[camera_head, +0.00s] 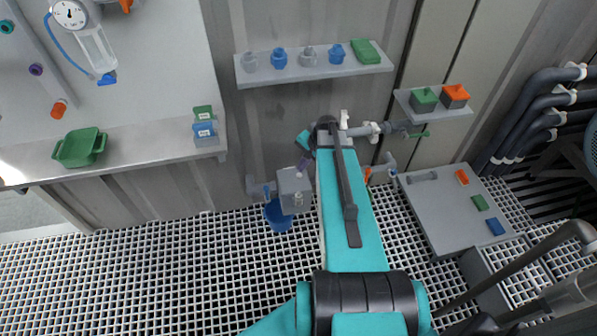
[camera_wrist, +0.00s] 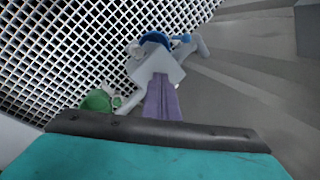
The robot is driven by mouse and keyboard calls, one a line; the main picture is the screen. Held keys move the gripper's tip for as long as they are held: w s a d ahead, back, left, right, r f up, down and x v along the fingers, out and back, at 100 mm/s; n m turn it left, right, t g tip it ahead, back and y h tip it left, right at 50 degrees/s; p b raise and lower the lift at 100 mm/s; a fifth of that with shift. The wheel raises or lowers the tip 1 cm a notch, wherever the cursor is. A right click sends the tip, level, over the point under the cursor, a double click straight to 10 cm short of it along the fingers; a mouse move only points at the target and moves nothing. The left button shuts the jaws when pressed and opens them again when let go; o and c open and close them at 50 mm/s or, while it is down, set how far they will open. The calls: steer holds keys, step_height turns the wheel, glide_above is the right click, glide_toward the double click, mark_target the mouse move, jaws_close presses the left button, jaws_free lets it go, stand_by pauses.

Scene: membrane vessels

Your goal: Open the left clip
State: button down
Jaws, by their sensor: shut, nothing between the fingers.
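I cannot make out a clip for certain in either view. In the head view, a grey box (camera_head: 291,187) with pipe fittings stands low against the wall, left of my arm. My gripper (camera_head: 301,169) appears as a small purple tip at the top of this box, mostly hidden behind my wrist. In the wrist view, the purple fingers of my gripper (camera_wrist: 161,78) are together and point at the pale grey box (camera_wrist: 157,66). Whether they touch it, I cannot tell. A green round part (camera_wrist: 97,101) with a pale fitting lies left of the fingers.
A blue bucket (camera_head: 279,216) is under the box, over the grating floor. A pipe with a white fitting (camera_head: 367,129) is right of my wrist. A grey table (camera_head: 450,214) stands at the right.

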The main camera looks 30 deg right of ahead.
steer(key=shift+s+a+f+n+g, duration=0.15)
steer(key=shift+s+a+f+n, duration=0.15)
steer(key=shift+a, duration=0.35)
steer(key=shift+s+a+f+n+g, duration=0.1)
steer(key=shift+a+f+n+g, duration=0.1)
steer(key=shift+a+f, duration=0.35)
steer(key=shift+a+r, duration=0.1)
steer(key=shift+r, duration=0.05)
steer(key=s+a+f+n+g, duration=0.1)
steer(key=s+a+f, duration=0.25)
steer(key=a, duration=0.35)
steer(key=s+a+f+n+g, duration=0.1)
steer(key=s+a+f+n, duration=0.1)
steer(key=a+f, duration=0.35)
steer(key=s+a+f+n+g, duration=0.1)
steer(key=s+a+f+g, duration=0.15)
steer(key=a, duration=0.55)
steer(key=s+a+f+n+g, duration=0.1)
steer(key=s+n, duration=0.2)
steer(key=s, duration=0.3)
steer(key=s+a+f+n+g+h, duration=0.1)
steer(key=s+a+f+n, duration=0.1)
steer(key=s, duration=0.5)
steer(key=s+a+f+n+g+h, duration=0.1)
steer(key=s+n, duration=0.3)
steer(key=s, duration=0.3)
steer(key=shift+s+a+f+g, duration=0.2)
steer(key=shift+a+g, duration=0.1)
steer(key=shift+a, duration=0.1)
